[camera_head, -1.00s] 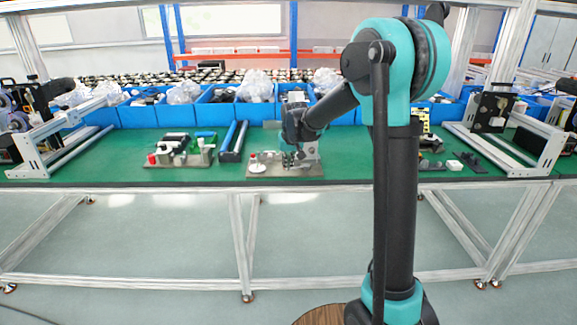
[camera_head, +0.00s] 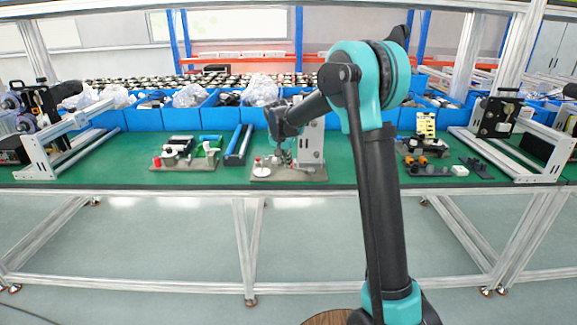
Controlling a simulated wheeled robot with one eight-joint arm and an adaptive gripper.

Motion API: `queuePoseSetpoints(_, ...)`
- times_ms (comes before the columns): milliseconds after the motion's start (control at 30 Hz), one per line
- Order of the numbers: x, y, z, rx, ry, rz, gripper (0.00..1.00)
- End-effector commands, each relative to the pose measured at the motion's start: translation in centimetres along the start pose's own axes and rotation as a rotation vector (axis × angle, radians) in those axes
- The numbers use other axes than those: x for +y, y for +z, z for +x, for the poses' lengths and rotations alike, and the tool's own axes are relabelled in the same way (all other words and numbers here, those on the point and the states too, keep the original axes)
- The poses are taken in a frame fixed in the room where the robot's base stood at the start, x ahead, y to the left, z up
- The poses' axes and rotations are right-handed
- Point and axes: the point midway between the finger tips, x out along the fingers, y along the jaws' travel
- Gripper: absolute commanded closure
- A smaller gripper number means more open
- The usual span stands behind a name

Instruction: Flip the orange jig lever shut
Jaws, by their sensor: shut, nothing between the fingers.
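My gripper (camera_head: 283,154) is shut and empty. It points down over the middle jig (camera_head: 310,148), a grey upright block on a flat base plate, just left of the block. Whether it touches the jig cannot be told. A white disc (camera_head: 259,171) with a red top stands at the left of that jig's base. No orange lever can be made out on this jig; the gripper may hide it. Small orange parts (camera_head: 422,161) show on a separate fixture at the right, beside a yellow plate (camera_head: 426,125).
Another fixture (camera_head: 186,155) with a red knob and a blue roller frame (camera_head: 238,145) stand left of the middle jig. Blue bins (camera_head: 180,118) line the back of the green bench (camera_head: 130,178). Metal frames (camera_head: 40,160) stand at both ends. My arm blocks part of the bench.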

Motion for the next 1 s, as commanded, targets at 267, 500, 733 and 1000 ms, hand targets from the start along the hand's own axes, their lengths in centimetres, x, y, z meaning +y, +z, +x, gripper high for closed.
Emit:
queuePoseSetpoints(267, -0.6, -1.5, 0.6, 0.0, 0.054, 0.135, 1.0)
queuePoseSetpoints(500, -0.7, -2.2, 0.9, -0.001, 0.053, 0.133, 1.0)
queuePoseSetpoints(733, -0.8, -2.4, 1.0, 0.0, 0.053, 0.132, 1.0)
queuePoseSetpoints(1000, -0.8, -2.4, 1.0, 0.001, 0.052, 0.131, 1.0)
